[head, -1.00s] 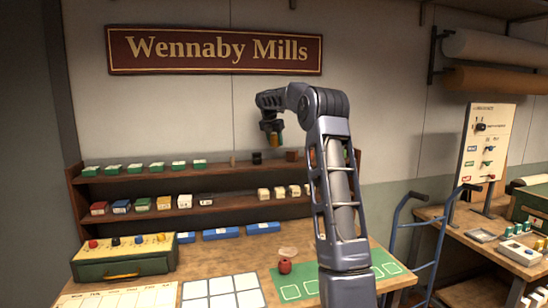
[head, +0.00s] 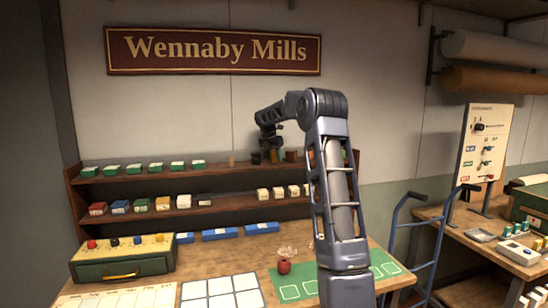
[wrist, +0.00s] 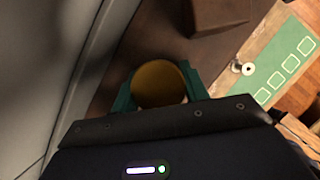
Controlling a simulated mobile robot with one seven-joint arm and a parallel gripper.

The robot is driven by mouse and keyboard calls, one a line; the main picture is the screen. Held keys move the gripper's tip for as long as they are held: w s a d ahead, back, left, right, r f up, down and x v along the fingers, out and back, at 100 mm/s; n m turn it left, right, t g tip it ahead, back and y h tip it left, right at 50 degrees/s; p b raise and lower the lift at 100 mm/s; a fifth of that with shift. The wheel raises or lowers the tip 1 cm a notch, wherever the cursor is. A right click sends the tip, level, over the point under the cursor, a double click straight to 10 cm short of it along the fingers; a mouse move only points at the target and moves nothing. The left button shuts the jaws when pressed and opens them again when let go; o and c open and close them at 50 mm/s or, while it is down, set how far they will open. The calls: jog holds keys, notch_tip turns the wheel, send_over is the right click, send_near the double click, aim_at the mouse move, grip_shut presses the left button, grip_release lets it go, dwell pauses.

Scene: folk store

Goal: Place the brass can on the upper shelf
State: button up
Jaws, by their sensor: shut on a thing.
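The brass can (head: 274,156) is between the fingers of my gripper (head: 272,153), at the level of the upper shelf (head: 130,177). I cannot tell whether its base touches the board. In the wrist view the round golden top of the can (wrist: 158,84) shows between the green fingers (wrist: 160,92), with the brown shelf board (wrist: 140,42) below. My gripper is shut on the can and points down.
A dark can (head: 256,158) stands left of my gripper and a brown block (head: 291,155) right of it. Several green boxes (head: 155,168) line the shelf's left part. A wall (wrist: 40,70) rises close by.

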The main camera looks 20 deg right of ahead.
jog(key=shift+f, duration=0.15)
jog(key=o, duration=1.1)
jog(key=shift+c, duration=0.2)
jog(key=v, duration=1.2)
jog(key=s+a+r+m, duration=0.1)
jog(key=s+m, duration=0.2)
jog(key=s, duration=0.5)
jog(key=s+a+r+m, duration=0.2)
jog(key=s+m, duration=0.2)
jog(key=s, duration=0.4)
jog(key=s+f+m+y, duration=0.1)
jog(key=s+f+m, duration=0.5)
jog(key=s, duration=0.7)
jog(key=s+f+m+t+y, duration=0.1)
jog(key=s+f+m, duration=0.5)
jog(key=s, duration=0.7)
jog(key=s+f+m+y, duration=0.1)
jog(key=s+f+m, duration=0.5)
jog(key=s, duration=0.7)
jog(key=shift+m, duration=1)
